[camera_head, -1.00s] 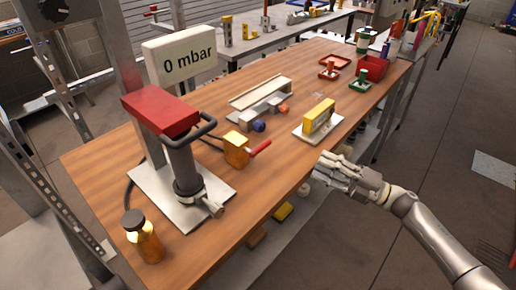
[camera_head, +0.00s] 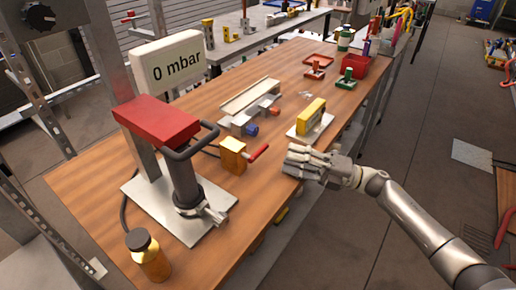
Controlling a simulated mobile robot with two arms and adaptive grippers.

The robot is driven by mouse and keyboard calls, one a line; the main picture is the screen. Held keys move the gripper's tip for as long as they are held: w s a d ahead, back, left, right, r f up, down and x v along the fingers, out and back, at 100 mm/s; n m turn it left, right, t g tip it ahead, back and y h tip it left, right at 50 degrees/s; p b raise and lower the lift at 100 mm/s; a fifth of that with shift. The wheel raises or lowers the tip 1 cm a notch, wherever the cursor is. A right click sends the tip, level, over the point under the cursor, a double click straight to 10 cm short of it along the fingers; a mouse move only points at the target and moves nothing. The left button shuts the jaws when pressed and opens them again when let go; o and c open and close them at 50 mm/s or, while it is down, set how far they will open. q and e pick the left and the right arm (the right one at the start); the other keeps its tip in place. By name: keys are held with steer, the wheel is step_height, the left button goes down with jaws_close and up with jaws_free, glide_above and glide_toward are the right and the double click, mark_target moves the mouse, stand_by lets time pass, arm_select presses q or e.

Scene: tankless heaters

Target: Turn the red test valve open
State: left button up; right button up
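The test valve is a brass block (camera_head: 234,155) with a short red lever (camera_head: 259,152) sticking out to its right, on the wooden bench. It stands right of the pump with a red top (camera_head: 157,120). A sign (camera_head: 170,62) behind the pump reads "0 mbar". My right gripper (camera_head: 287,160) is over the bench's right edge, a little to the right of the lever and apart from it. Its fingers point left toward the lever and nothing shows in them. Whether they are open or shut is unclear. My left gripper is out of view.
A yellow device (camera_head: 311,116) on a white plate stands just behind my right gripper. A metal rail piece (camera_head: 250,98) lies behind the valve. A red bin (camera_head: 378,65) is farther back.

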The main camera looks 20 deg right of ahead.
mark_target(261, 148)
steer(key=p+x, duration=0.2)
steer(key=x, duration=0.7)
steer(key=shift+r, duration=0.1)
steer(key=shift+c, duration=0.2)
jaws_close()
